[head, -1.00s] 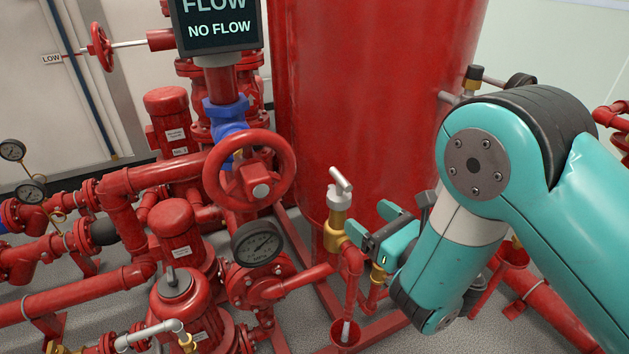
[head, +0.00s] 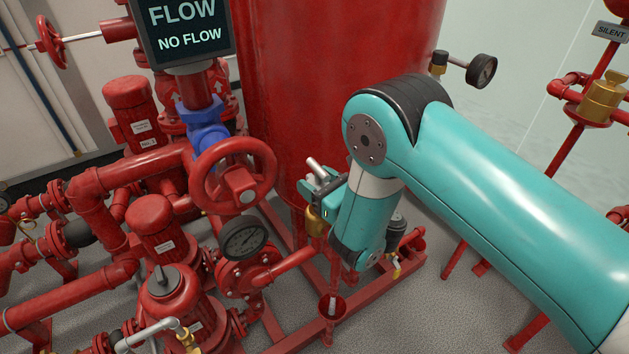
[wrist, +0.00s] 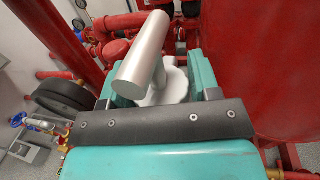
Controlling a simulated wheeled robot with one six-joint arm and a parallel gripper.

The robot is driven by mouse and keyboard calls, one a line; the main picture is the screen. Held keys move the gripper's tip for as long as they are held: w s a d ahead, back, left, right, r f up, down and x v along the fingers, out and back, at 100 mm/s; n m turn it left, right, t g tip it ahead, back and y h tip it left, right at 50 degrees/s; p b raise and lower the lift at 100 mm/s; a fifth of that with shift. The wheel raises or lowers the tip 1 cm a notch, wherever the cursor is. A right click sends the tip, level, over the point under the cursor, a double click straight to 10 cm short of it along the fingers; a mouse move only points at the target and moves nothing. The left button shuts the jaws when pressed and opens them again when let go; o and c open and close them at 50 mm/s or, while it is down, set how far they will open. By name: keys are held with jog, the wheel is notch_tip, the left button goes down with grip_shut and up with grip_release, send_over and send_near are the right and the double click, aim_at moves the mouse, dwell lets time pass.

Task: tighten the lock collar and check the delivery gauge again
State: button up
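My gripper (head: 324,190) is at a brass valve (head: 316,221) with a silver T-shaped handle (head: 319,170), in front of the big red tank. In the wrist view the silver handle (wrist: 143,48) rises over a pale scalloped collar (wrist: 174,86). The collar sits between my two teal fingers (wrist: 160,82); I cannot tell whether they press on it. Another dark gauge (head: 482,70) is on the tank's right side. No label shows which is the delivery gauge.
The red handwheel (head: 234,174) and red pipes crowd the left. A display (head: 183,28) reads "FLOW / NO FLOW". The red tank (head: 335,60) stands close behind my gripper. A red drain funnel (head: 332,306) is below.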

jog(key=c, duration=0.4)
